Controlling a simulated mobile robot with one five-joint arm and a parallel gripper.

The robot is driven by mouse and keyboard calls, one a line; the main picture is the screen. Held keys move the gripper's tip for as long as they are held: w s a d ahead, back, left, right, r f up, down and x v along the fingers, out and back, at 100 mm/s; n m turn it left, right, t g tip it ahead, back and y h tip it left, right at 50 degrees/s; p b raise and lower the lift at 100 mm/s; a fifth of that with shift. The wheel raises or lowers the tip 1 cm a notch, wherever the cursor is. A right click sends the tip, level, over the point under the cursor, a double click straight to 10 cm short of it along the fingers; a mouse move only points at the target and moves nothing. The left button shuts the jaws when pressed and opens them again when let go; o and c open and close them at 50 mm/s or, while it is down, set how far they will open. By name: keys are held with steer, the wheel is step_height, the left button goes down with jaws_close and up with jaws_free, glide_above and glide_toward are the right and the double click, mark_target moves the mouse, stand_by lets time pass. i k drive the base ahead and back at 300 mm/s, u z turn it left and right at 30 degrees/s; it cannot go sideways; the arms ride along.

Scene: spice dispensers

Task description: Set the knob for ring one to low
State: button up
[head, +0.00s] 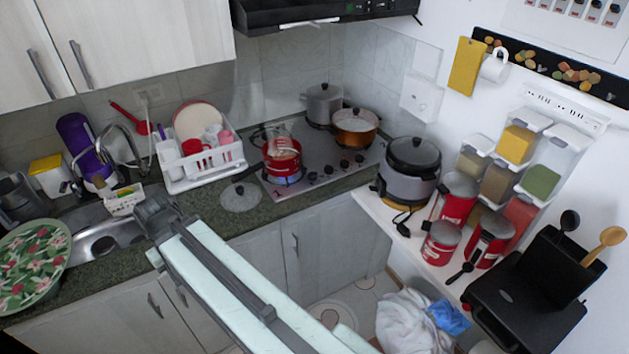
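The grey stove top (262,184) is set into the dark counter along the back wall. My gripper (153,212) is over the counter by the sink, left of the stove and apart from the knobs. Its fingers are not clear.
A glass lid (239,196) lies on the counter between my gripper and the stove. A white dish rack (202,166) stands behind it. A rice cooker (411,168) and red canisters (440,242) crowd the white shelf at right. Cloths (408,320) lie below.

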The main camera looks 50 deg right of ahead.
mark_target(312, 176)
steer(key=k, duration=0.8)
steer(key=z, duration=0.9)
steer(key=i, duration=1.05)
steer(key=u, duration=1.5)
